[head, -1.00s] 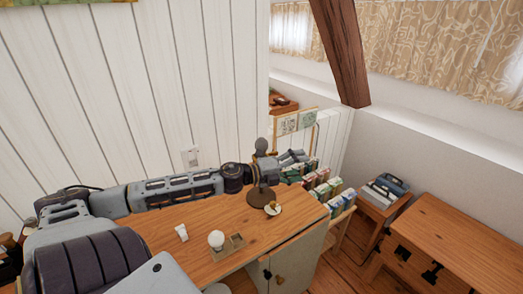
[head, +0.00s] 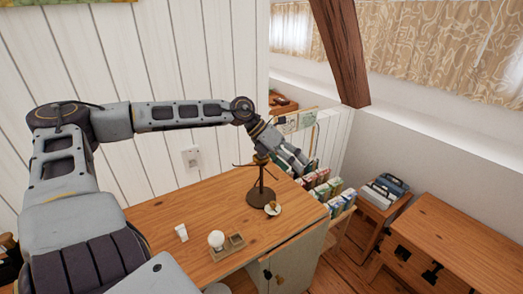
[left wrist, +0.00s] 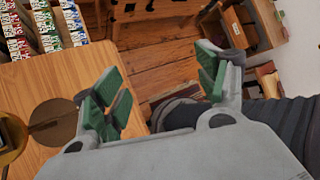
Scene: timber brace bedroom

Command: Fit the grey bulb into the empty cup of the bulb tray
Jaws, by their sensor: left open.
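The bulb tray (head: 236,241) is a small wooden block near the front edge of the wooden table. A round white bulb (head: 216,239) sits in its left part, and the right part looks empty. A small pale piece (head: 181,232) stands apart, left of the tray; it may be the grey bulb, but it is too small to be sure. My left gripper (head: 302,164) is up beyond the lamp stand, far from tray and bulb. In the left wrist view its green-padded fingers (left wrist: 158,84) are spread with nothing between them. My right gripper is not in view.
A dark lamp stand (head: 260,197) rises from the table just below my left wrist. A small plate (head: 273,209) lies beside its base. Book racks (head: 325,188) stand past the table's right end. The tabletop (head: 205,205) between stand and tray is clear.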

